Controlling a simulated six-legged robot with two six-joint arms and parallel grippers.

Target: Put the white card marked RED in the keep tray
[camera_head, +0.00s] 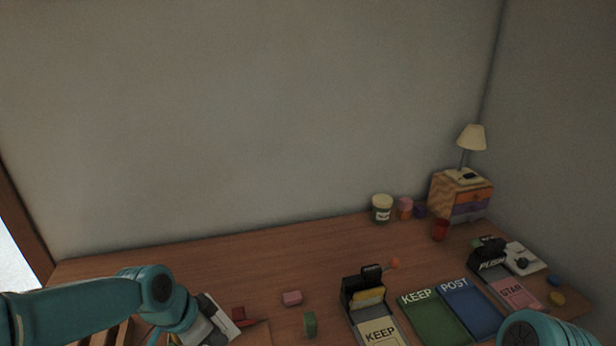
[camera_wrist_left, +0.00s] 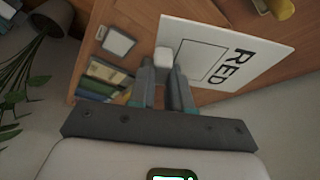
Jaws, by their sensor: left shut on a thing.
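The white card marked RED (camera_wrist_left: 226,55) is large and close in the left wrist view, with a thin drawn rectangle beside its lettering. My left gripper (camera_wrist_left: 168,75) is shut on the card at its near edge. In the head view the gripper is low at the left, mostly hidden by my arm, with a white card edge (camera_head: 222,314) beside it. The green tray marked KEEP (camera_head: 434,318) lies at the lower right, well to the right of the gripper. My right arm enters at the bottom right; its gripper is out of view.
A blue POST tray (camera_head: 470,308) adjoins the green one.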

